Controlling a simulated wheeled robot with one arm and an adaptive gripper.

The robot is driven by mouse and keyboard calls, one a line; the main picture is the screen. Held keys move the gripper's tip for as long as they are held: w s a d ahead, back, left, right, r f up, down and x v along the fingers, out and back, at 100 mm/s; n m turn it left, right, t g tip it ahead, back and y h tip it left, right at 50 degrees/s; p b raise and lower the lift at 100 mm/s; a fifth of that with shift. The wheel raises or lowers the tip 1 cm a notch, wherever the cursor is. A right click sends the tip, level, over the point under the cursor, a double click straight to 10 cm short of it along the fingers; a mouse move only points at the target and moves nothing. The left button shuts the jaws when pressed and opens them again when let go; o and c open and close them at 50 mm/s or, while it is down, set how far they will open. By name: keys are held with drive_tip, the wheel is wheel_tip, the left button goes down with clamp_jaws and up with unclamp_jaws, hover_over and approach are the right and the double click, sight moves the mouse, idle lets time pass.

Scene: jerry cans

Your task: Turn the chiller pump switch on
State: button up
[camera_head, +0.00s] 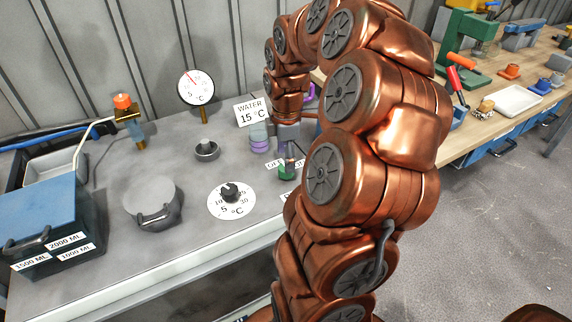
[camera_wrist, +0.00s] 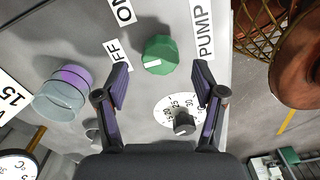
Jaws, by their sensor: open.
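The pump switch is a green knob (camera_wrist: 160,54) on the grey bench top. Its white mark faces the lower left in the wrist view, on the side nearer the OFF label (camera_wrist: 121,54) than the ON label (camera_wrist: 125,10). A PUMP label (camera_wrist: 203,30) lies to its right. The green knob (camera_head: 287,171) also shows in the head view, partly hidden by my gripper and arm. My gripper (camera_wrist: 161,76) is open and empty, its fingers apart on either side of the knob in the picture. I cannot tell its height above the knob.
A temperature dial (camera_head: 231,200) sits close by, between my fingers in the wrist view (camera_wrist: 183,122). A glass vessel with a purple band (camera_head: 259,138) and a WATER sign (camera_head: 251,111) stand behind. A blue box (camera_head: 46,232) and round lidded pot (camera_head: 152,203) are left.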

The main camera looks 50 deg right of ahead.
drive_tip(key=shift+f, duration=1.75)
drive_tip(key=shift+c, duration=0.3)
drive_tip(key=c, duration=1.1)
drive_tip(key=shift+m, duration=0.4)
drive_tip(key=shift+f+m+b, duration=0.15)
drive_tip(key=shift+m+b, duration=0.85)
drive_tip(key=shift+b, duration=0.05)
drive_tip(key=m+b, duration=0.1)
drive_tip(key=m, duration=0.1)
drive_tip(key=shift+m+b, duration=0.4)
drive_tip(key=m+b, duration=0.1)
drive_tip(key=m, duration=0.2)
drive_tip(key=shift+b, duration=0.35)
drive_tip(key=shift+m+b, duration=0.6)
drive_tip(key=shift+m, duration=1)
